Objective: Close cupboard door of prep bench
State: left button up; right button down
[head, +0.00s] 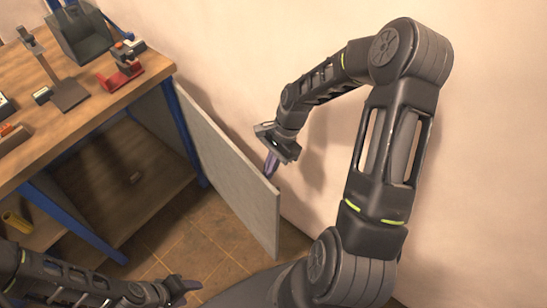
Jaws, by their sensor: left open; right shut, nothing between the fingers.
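The prep bench (103,104) stands at the left, with a wooden top and blue legs. Its grey cupboard door (225,172) is swung open, sticking out from the bench's right front corner toward the lower right. The cupboard inside (120,180) shows a bare wooden shelf. My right gripper (270,165) is shut and empty, on the wall side of the door and close to its top edge; whether it touches the door I cannot tell. My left gripper (186,286) is open and empty, low at the bottom, in front of the bench and apart from the door.
On the bench top are a red vise (122,74), a stand with a dark base (66,92) and a grey bin (82,38). A beige wall (240,60) runs close behind the door. Brown floor tiles (190,232) are clear between bench and door.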

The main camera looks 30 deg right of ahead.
jog(key=shift+a+f, duration=0.25)
jog(key=shift+f, duration=0.4)
jog(key=shift+a, duration=0.1)
